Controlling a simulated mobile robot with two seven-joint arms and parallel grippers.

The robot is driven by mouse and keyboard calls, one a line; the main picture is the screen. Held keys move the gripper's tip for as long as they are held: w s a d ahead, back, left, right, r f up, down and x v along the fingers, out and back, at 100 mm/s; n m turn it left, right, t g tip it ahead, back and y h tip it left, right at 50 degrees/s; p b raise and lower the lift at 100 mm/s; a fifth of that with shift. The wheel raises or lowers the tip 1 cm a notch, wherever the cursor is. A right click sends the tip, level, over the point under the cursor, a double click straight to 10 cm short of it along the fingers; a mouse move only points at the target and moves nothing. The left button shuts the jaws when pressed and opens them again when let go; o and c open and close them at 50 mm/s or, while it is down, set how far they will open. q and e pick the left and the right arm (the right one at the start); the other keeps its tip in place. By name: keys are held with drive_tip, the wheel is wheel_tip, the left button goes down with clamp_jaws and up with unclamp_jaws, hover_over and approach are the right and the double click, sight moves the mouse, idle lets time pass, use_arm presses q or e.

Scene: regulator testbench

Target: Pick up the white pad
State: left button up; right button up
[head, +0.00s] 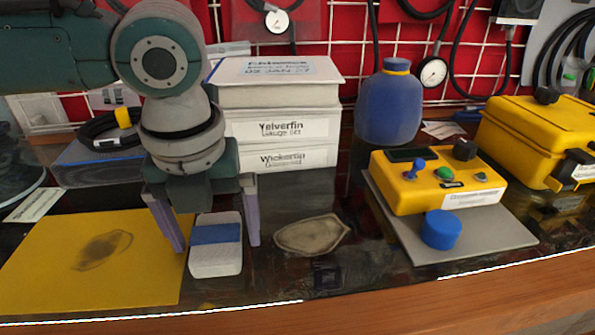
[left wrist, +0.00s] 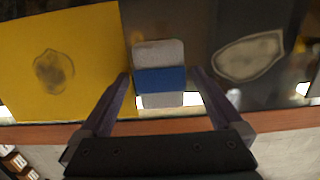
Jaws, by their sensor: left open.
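The white pad (head: 215,262) lies on the dark bench top and has a blue band across it. It also shows in the left wrist view (left wrist: 160,53), ahead of and between the two fingers. My left gripper (head: 211,247) is open, pointing down, with one purple finger on each side of the pad. In the left wrist view, my left gripper (left wrist: 163,76) has a clear gap between its fingers, with nothing held. I cannot tell how high the fingertips are above the bench. My right gripper is not in view.
A yellow mat (head: 60,275) with a dark stain lies left of the pad. A grey-tan patch (head: 312,235) lies to its right. Stacked white boxes (head: 282,125) stand behind. A yellow control box (head: 437,180) and a blue cap (head: 441,229) sit on a grey plate at right.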

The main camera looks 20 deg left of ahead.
sight(215, 235)
use_arm(q)
drive_tip(key=c, duration=1.3)
drive_tip(key=shift+r, duration=0.1)
wheel_tip(215, 235, up, 20)
drive_tip(key=p, duration=0.3)
drive_tip(key=shift+r, duration=0.2)
